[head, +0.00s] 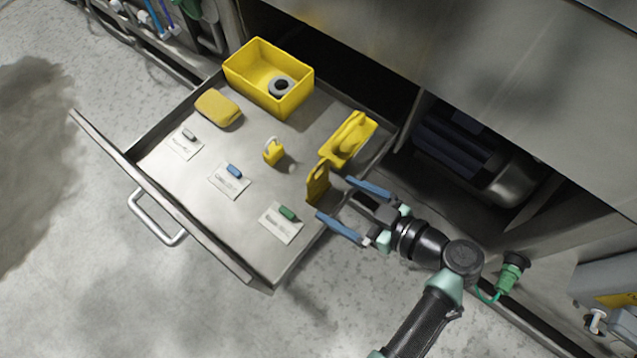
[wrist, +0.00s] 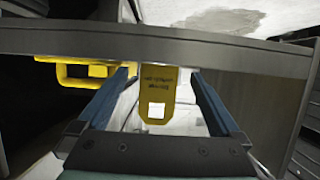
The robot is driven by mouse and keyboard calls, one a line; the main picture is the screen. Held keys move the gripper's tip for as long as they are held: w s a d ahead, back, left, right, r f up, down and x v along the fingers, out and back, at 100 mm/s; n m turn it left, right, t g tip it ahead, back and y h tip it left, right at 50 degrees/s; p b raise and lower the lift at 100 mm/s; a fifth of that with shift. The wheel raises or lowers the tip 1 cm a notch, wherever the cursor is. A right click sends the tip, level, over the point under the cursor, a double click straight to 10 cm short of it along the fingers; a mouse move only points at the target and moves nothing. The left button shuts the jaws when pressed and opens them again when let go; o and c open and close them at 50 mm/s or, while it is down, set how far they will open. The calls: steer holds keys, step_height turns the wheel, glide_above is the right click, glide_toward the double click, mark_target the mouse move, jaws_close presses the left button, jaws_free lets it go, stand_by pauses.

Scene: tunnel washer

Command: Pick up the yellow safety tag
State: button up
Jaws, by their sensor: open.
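The yellow safety tag (head: 317,184) is a flat plate standing near the right-hand side of the open drawer (head: 190,185). In the wrist view the tag (wrist: 157,88) shows dark printing and a small white patch, and appears between my two blue fingers. My gripper (head: 336,198) is open, with its fingertips close to the tag in the head view. In the wrist view my gripper (wrist: 159,76) has a gap on both sides of the tag. I cannot tell how far the fingers reach past it.
The drawer holds a yellow bin (head: 252,83) with a grey ring, a yellow block (head: 219,108), a small yellow padlock (head: 272,150), a yellow holder (head: 347,142) and white cards (head: 281,222) with small coloured pieces. A steel panel (head: 500,70) overhangs the drawer's back.

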mark_target(319, 191)
steer(key=x, duration=0.2)
steer(key=b+x, duration=0.1)
steer(key=x, duration=0.1)
steer(key=shift+a+f, duration=0.15)
steer(key=shift+f, duration=0.35)
steer(key=shift+w+a+b, duration=0.25)
steer(key=shift+w+b, duration=0.05)
steer(key=c, duration=1.3)
steer(key=shift+o, duration=0.2)
